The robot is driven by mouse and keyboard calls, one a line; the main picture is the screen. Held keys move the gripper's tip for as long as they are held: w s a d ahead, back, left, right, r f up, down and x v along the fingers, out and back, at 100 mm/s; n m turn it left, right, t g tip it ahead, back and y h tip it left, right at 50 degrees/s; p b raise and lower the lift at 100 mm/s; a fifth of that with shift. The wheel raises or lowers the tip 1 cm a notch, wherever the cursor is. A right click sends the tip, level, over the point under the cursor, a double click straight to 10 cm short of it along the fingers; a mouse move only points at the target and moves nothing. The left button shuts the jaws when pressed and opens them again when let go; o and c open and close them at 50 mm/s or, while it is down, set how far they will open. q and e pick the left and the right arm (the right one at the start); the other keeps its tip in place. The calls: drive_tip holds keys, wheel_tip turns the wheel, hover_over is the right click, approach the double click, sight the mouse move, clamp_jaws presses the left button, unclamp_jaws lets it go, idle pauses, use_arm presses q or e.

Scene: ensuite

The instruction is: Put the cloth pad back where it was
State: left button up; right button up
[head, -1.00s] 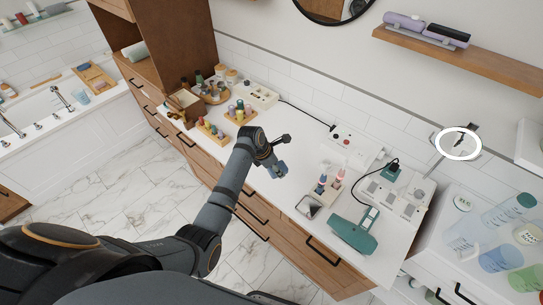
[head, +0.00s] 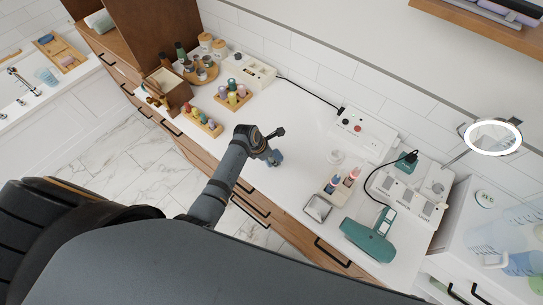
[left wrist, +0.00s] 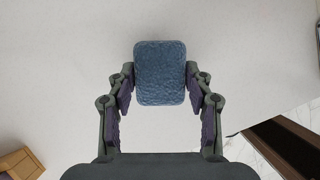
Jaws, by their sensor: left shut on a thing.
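The cloth pad (left wrist: 160,72) is a blue, rough-textured rounded block. In the left wrist view it sits between the fingers of my left gripper (left wrist: 160,98), which is shut on it. In the head view my left gripper (head: 275,150) is over the middle of the white counter (head: 300,130), and the pad (head: 276,159) shows small and bluish at its tip. I cannot tell how high the pad is above the counter. My right gripper is in neither view.
Racks of coloured bottles (head: 203,122) and a wooden box (head: 166,88) stand left of the gripper. A bottle tray (head: 334,187), a green dryer-like device (head: 370,238) and a white power box (head: 364,130) stand to the right. The counter's middle is mostly clear.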

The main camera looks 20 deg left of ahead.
use_arm(q)
drive_tip(key=shift+s, duration=0.2)
drive_tip(key=o, duration=0.8)
drive_tip(key=shift+s, duration=0.15)
drive_tip(key=shift+o, duration=1.2)
drive_tip(key=shift+s+d+r, duration=0.1)
drive_tip(key=shift+d+r, duration=0.05)
drive_tip(key=shift+o, duration=0.2)
drive_tip(key=v, duration=1.2)
drive_tip(key=shift+b, duration=0.3)
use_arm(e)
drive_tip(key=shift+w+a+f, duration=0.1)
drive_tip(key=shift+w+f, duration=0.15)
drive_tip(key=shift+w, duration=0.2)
use_arm(q)
drive_tip(key=shift+d, duration=0.1)
